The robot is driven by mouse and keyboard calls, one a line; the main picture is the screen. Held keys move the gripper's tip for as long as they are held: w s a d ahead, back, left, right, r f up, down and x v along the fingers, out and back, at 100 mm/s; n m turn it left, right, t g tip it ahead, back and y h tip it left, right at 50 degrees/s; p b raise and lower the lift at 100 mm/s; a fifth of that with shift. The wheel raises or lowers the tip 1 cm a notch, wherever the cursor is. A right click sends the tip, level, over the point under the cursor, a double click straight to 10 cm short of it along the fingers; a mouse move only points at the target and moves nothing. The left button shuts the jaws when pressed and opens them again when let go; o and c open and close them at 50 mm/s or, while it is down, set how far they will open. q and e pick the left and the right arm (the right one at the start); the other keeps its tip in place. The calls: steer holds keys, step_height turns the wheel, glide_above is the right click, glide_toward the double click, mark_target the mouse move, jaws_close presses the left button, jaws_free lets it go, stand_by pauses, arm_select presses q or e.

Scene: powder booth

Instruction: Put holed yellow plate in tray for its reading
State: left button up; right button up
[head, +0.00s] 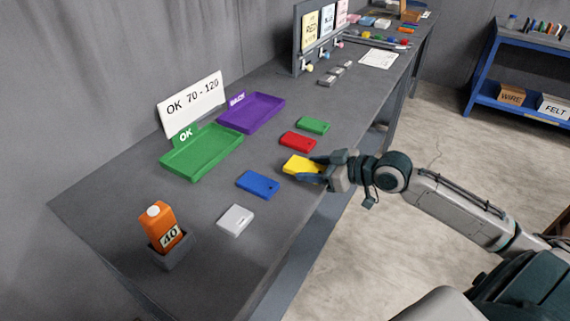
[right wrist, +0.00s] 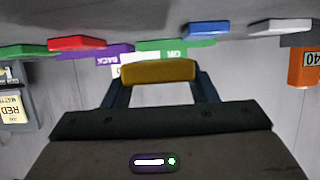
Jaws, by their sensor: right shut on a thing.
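The yellow plate (head: 301,166) is between the fingers of my right gripper (head: 312,170), near the table's front edge. In the right wrist view the yellow plate (right wrist: 158,71) sits between both fingertips, and the gripper is shut on it. Its hole is hidden. A green tray marked OK (head: 203,158) and a purple tray marked BACK (head: 252,113) stand at the back. A white sign (head: 192,102) behind them reads OK 70 - 120. An orange gauge (head: 160,228) showing 40 stands in a dark holder at the left. My left gripper is not in view.
A green plate (head: 313,126), a red plate (head: 297,142), a blue plate (head: 257,184) and a light grey plate (head: 236,220) lie in a row with the yellow one. A board with cards (head: 320,36) stands farther back. Bare table lies between the row and the trays.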

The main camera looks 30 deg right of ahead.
steer(key=w, duration=0.2)
steer(key=w+a+p, duration=0.1)
steer(key=w, duration=0.5)
steer(key=shift+a+f+p, duration=0.25)
steer(key=shift+a+p, duration=0.05)
steer(key=shift+a, duration=0.1)
steer(key=shift+w+a, duration=0.15)
steer(key=shift+w, duration=0.75)
steer(key=shift+w+a+f+p, duration=0.1)
steer(key=shift+w+f+p, duration=0.1)
steer(key=shift+f+p, duration=0.3)
steer(key=shift+w+f+p, duration=0.15)
steer(key=shift+f+p, duration=0.05)
steer(key=shift+f, duration=1.05)
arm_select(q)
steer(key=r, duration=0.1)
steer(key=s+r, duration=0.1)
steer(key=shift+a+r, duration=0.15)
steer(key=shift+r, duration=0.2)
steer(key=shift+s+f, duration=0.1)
